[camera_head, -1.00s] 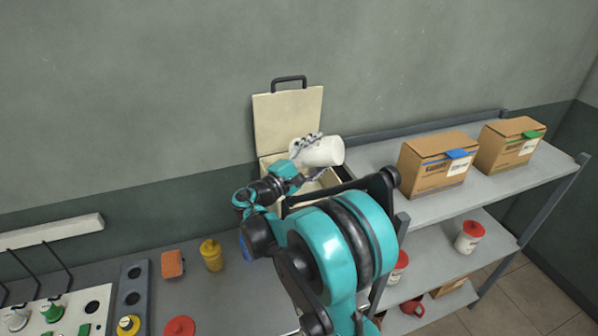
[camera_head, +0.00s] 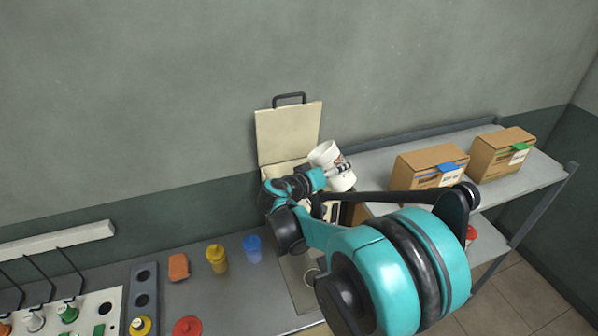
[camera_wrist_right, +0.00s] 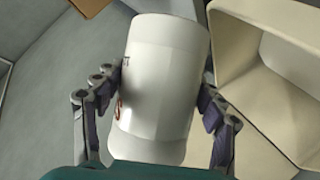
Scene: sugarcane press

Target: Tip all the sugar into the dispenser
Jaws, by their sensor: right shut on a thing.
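A white canister (camera_head: 325,153) with some dark and red print is held by my right gripper (camera_head: 338,172). It is tilted, with its open end up and to the left in the head view. In the right wrist view the canister (camera_wrist_right: 160,85) sits between both fingers, which press on its sides. The dispenser is a cream box whose lid (camera_head: 288,133) stands open against the wall. The canister is at the right side of this box, and my arm hides much of the opening. The dispenser wall (camera_wrist_right: 290,75) is right of the canister in the wrist view. No sugar is visible.
Cardboard boxes (camera_head: 428,175) stand on the shelf (camera_head: 385,165) at right. On the counter are a red lid (camera_head: 187,327), an orange block (camera_head: 179,266), a yellow bottle (camera_head: 217,259) and a blue cup (camera_head: 252,247). A button panel (camera_head: 100,310) is at left.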

